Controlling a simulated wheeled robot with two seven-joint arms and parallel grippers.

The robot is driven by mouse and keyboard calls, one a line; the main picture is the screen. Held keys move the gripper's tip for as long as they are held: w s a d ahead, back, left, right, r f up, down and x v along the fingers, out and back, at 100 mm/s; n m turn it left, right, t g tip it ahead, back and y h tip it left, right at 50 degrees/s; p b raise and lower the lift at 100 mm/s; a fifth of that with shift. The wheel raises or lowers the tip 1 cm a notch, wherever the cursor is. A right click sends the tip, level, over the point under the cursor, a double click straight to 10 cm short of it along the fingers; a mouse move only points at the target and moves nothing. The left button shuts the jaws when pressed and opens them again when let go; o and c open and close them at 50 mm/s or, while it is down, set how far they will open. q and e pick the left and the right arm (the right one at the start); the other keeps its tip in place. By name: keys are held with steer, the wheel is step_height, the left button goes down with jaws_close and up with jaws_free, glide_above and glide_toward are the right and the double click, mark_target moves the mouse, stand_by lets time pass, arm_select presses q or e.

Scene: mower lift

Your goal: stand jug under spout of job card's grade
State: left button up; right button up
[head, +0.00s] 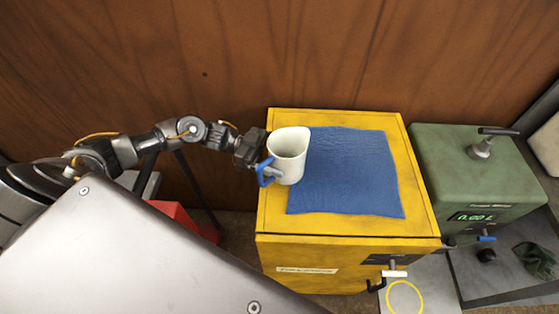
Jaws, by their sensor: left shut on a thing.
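The jug (288,154) is white with a blue handle and looks upright. My left gripper (262,162) is shut on it at its left side, near the handle. The jug is over the left part of the yellow cabinet's top (268,215), at the edge of a blue mat; I cannot tell if it touches. A spout with a white lever (395,273) is on the cabinet's front, above a pale plate with a yellow ring (404,298). A green dispenser (475,165) to the right has a blue-levered tap (486,239). No job card shows. My right gripper is out of view.
The blue mat (345,180) on the cabinet is otherwise bare. The green dispenser has a lit display (472,216) and a top lever (484,145). A dark cloth (535,261) lies at the far right. A red object (185,217) is left of the cabinet. A wooden wall stands behind.

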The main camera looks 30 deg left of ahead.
arm_select(q)
steer(key=shift+s+f+b, duration=0.1)
steer(key=shift+f+b, duration=0.2)
steer(key=shift+f, duration=0.1)
steer(key=o, duration=0.9)
steer(key=shift+c, duration=0.2)
steer(key=shift+r, duration=0.15)
steer(key=shift+r+p, duration=0.55)
steer(key=shift+p, duration=0.1)
steer(key=s+a+b, duration=0.1)
steer(key=a+b, duration=0.3)
steer(key=a, duration=0.8)
steer(key=shift+s+f, duration=0.2)
steer(key=shift+s, duration=0.05)
